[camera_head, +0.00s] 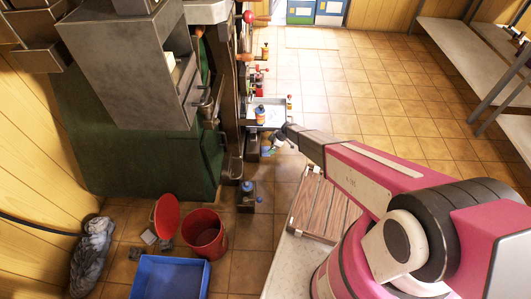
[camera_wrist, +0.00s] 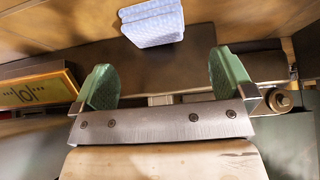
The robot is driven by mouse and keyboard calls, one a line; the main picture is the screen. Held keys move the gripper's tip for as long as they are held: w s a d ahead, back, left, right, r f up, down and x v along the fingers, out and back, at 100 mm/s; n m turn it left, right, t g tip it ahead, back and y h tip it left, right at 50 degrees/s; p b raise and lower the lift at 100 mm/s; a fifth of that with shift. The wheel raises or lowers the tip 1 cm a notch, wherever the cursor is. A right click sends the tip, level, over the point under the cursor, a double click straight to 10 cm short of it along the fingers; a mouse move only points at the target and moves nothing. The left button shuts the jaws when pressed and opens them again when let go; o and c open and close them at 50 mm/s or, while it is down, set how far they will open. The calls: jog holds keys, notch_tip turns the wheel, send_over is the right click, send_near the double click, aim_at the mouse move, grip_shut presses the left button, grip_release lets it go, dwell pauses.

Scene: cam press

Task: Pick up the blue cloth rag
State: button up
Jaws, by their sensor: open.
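A light blue, finely patterned folded cloth rag (camera_wrist: 154,22) lies on a brown surface at the top of the wrist view. My gripper (camera_wrist: 165,76) is open, with its two green pads wide apart and nothing between them. The rag is apart from the pads, beyond the fingertips and roughly centred between them. In the head view my gripper (camera_head: 277,143) is at the machine's right side, beside a small blue patch that is too small to identify surely.
A yellow-framed panel (camera_wrist: 40,92) is at left in the wrist view. A red bucket (camera_head: 205,234), blue crate (camera_head: 170,278) and wooden crate (camera_head: 318,208) stand below. Tiled floor at right is clear.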

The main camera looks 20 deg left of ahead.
aim_at(266, 150)
jog(key=shift+w+x, duration=0.15)
jog(key=shift+x, duration=1.4)
jog(key=shift+w+x, duration=0.1)
jog(key=shift+x, duration=1.4)
jog(key=shift+f, duration=0.1)
jog(key=shift+c, duration=0.3)
jog(key=c, duration=0.8)
